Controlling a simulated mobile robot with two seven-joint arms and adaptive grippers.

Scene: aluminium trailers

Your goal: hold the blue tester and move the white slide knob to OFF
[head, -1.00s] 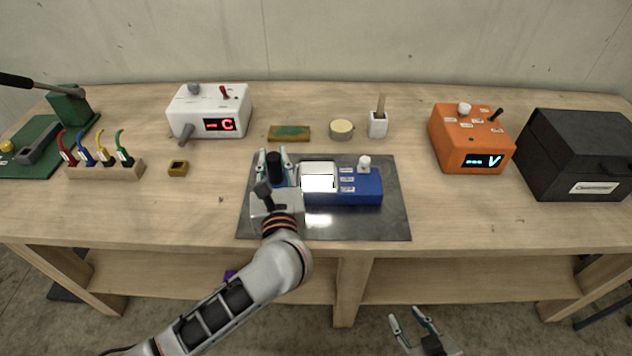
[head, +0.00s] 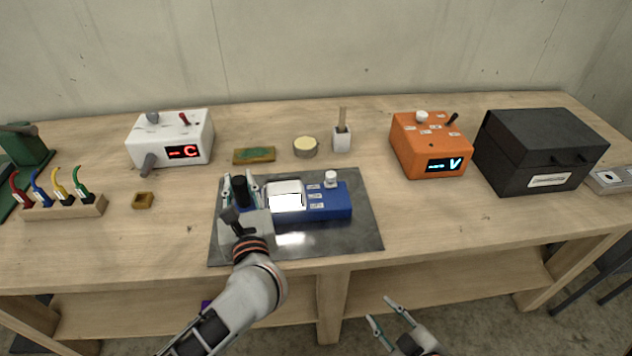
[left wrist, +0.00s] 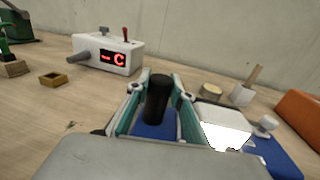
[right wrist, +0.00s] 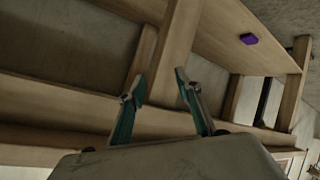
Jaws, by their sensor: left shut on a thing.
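The blue tester (head: 327,207) lies on the dark metal mat (head: 358,237) in the head view. It has a bright white screen (head: 285,202), small labels and a white slide knob (head: 330,179) at its back edge. The knob also shows at the right of the left wrist view (left wrist: 266,124). My left gripper (head: 241,187) is at the tester's left end, its fingers on either side of a black upright post (left wrist: 157,100) there. It is shut on the tester. My right gripper (head: 388,311) is open and empty, low in front of the table. The label lettering is too small to read.
An orange meter (head: 432,150) and a black case (head: 545,150) stand at the right. A white meter (head: 172,137) stands at the back left. A round tin (head: 305,147) and a brush cup (head: 341,138) are behind the mat. The table edge (head: 450,255) lies above my right gripper.

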